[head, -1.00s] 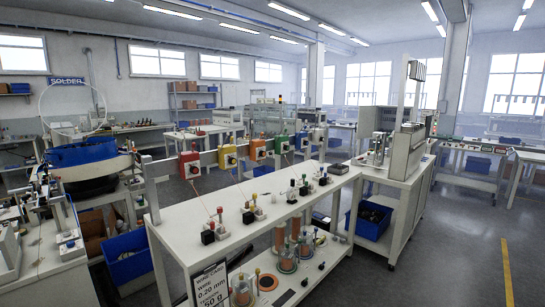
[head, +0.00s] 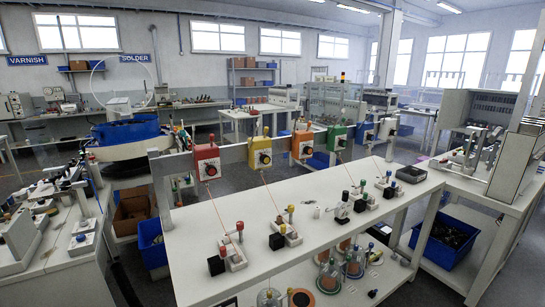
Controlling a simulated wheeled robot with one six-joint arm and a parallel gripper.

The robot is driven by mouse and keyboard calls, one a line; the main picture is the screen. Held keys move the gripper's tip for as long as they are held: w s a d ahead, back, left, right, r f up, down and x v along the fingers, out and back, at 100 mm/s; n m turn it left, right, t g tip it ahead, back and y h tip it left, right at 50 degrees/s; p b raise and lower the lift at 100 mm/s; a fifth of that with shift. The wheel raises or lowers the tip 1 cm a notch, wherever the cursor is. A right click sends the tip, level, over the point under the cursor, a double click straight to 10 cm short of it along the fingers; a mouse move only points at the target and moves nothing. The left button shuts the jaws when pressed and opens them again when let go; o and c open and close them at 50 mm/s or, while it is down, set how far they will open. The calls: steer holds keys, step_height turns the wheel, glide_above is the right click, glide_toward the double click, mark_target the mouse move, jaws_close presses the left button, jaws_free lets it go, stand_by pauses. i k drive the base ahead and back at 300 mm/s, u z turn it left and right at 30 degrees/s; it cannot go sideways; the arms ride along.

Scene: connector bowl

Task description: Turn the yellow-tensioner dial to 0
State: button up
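The yellow tensioner (head: 259,153) is a yellow box with a round dial on its front plate. It hangs on the grey rail above the white bench, between the red tensioner (head: 208,163) on its left and the orange tensioner (head: 303,145) on its right. Its dial (head: 264,159) faces me, but its numbers and pointer are too small to read. A thin wire slants from the yellow tensioner down to a small fixture (head: 284,236) with a yellow-topped post. My gripper does not show in the head view.
The white bench (head: 320,228) stands in front, with several fixtures on top and glass jars on its lower shelf. A green tensioner (head: 337,138) and blue and white ones follow to the right. A blue bowl feeder (head: 125,133) and another bench stand at left.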

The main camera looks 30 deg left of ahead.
mark_target(265, 159)
steer(key=u, duration=0.25)
steer(key=i, duration=0.75)
steer(key=u, duration=1.35)
steer(key=i, duration=0.8)
steer(key=u, duration=0.85)
